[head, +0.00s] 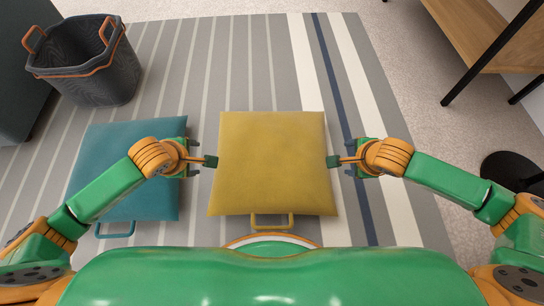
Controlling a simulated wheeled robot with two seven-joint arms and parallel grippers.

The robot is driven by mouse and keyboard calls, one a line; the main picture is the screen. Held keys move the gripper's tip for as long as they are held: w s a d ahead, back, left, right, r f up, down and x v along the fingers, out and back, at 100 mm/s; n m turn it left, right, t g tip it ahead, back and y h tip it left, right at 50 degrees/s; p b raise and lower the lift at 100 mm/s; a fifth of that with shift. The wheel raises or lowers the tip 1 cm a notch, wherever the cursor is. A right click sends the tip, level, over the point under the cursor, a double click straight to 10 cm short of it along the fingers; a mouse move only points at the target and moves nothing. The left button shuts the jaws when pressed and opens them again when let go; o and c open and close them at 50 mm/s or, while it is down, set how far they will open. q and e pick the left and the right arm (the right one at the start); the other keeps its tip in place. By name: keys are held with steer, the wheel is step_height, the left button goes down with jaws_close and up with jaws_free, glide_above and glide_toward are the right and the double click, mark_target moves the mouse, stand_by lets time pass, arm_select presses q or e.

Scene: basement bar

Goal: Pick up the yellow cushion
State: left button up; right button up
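The yellow cushion (272,163) lies flat on the striped rug in the middle of the head view, with a yellow handle loop (272,226) at its near edge. My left gripper (212,162) is at the cushion's left edge, its fingertip against or very near the side. My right gripper (333,161) is at the right edge in the same way, roughly opposite. Each gripper shows dark finger parts, but the gap between the fingers is not clear. I cannot tell whether either one touches the cushion.
A teal cushion (100,150) with a handle lies to the left, partly under my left arm. A dark basket (90,65) with orange handles stands at the upper left. A wooden table (480,30) and a round black base (512,170) are at right. The rug (250,60) beyond the cushion is clear.

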arm_select(q)
steer(key=x, duration=1)
arm_select(e)
steer(key=x, duration=1)
arm_select(q)
steer(key=shift+w+d+f, duration=0.25)
steer(key=shift+d+f, duration=0.05)
steer(key=shift+d, duration=0.25)
arm_select(e)
steer(key=shift+w+a+f, duration=0.2)
steer(key=shift+a+f, duration=0.15)
steer(key=shift+a, duration=0.15)
arm_select(q)
steer(key=shift+d, duration=0.25)
arm_select(e)
steer(key=shift+a, duration=0.25)
